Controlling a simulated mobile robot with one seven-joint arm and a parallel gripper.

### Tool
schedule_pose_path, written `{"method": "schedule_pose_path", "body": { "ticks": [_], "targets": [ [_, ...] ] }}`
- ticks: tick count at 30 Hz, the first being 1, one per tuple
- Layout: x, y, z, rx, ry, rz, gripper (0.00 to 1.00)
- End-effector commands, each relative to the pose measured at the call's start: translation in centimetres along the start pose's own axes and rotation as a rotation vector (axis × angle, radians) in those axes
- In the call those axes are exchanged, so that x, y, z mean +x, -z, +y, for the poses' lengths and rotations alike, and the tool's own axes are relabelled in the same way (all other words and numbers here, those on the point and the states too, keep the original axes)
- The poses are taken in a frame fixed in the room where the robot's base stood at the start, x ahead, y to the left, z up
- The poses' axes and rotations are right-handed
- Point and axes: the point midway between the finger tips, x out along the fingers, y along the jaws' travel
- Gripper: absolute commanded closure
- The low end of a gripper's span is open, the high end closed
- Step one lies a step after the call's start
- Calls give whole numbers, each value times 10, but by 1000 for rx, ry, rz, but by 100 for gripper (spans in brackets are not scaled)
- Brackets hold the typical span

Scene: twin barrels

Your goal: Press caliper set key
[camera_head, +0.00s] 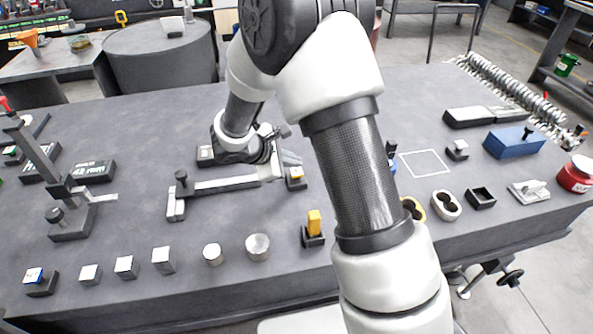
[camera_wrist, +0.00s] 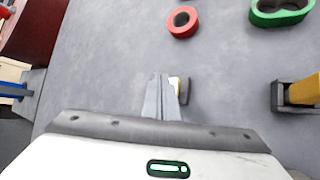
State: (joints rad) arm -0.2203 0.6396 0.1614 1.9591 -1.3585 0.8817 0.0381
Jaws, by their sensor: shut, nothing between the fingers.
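A dark holder with an upright yellow piece (camera_head: 313,225) stands nearer the front edge. Several metal blocks and cylinders (camera_head: 163,260) line the front. A grey stand (camera_head: 72,215) is at left. The wrist view shows a red ring (camera_wrist: 183,21) and green double ring (camera_wrist: 281,12).

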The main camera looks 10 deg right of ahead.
Motion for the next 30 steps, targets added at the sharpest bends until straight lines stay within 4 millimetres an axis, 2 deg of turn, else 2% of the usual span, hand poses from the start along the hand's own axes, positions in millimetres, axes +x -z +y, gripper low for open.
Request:
{"method": "schedule_pose_path", "body": {
  "ticks": [30],
  "targets": [
    [6, 4, -4, -1, 0, 0, 100]
  ]
}}
